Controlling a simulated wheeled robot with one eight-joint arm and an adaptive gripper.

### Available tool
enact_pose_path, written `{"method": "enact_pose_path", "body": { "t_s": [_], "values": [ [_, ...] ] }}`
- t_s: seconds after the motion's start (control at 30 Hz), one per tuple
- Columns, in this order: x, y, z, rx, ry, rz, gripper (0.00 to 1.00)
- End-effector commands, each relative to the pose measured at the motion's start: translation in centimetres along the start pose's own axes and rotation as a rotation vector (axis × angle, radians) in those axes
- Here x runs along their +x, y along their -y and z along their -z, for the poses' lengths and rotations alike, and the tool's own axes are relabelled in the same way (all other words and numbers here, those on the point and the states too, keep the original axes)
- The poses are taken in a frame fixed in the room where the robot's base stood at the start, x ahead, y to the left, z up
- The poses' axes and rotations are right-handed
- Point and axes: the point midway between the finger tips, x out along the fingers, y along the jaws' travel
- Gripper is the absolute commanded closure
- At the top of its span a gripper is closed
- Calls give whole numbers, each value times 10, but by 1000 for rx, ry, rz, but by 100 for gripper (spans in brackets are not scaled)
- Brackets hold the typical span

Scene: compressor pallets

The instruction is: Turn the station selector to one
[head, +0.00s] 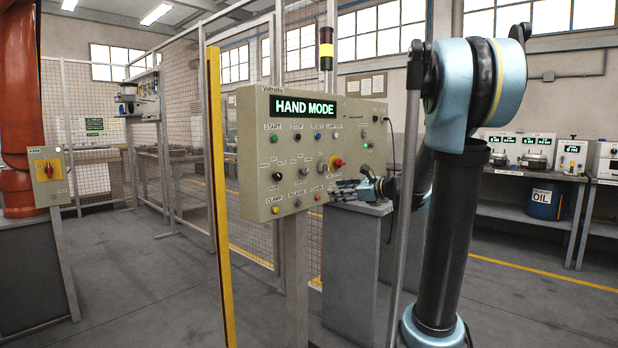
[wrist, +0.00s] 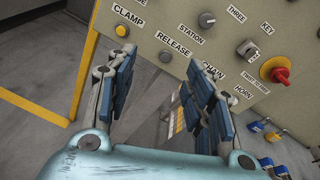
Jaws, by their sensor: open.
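The station selector is a round grey knob (wrist: 207,20) at the top of the wrist view, with a STATION label just below it and a THREE label to its right. Its pointer direction is too small to tell. It sits low on the beige control panel (head: 252,165); the panel's screen reads HAND MODE. My gripper (wrist: 160,63) is open and empty, with its fingers apart below the knob and not touching it. In the head view my gripper (head: 347,187) is beside the panel's lower right edge.
A red emergency knob (wrist: 276,71) and a grey key switch (wrist: 248,48) are right of the selector. A yellow button (wrist: 121,31) is at left. A yellow post (head: 217,200) stands left of the panel. A grey pedestal (head: 350,240) stands behind it.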

Motion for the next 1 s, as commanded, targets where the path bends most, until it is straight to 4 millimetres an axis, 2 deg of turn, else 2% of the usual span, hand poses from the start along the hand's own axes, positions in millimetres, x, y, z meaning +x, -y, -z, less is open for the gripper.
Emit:
{"method": "enact_pose_path", "body": {
  "t_s": [0.03, 0.1, 0.2, 0.3, 0.43, 0.57, 1.0],
  "values": [
    [4, 17, -4, 69, 38, 22, 52],
    [8, 35, -9, 158, 87, 47, 52],
    [11, 54, -13, 250, 138, 69, 52],
    [13, 64, -16, 302, 167, 78, 52],
    [18, 68, -17, 323, 180, 82, 52],
    [33, 69, -20, 323, 180, 79, 52],
    [108, 77, -32, 320, 178, 79, 52]
  ]
}}
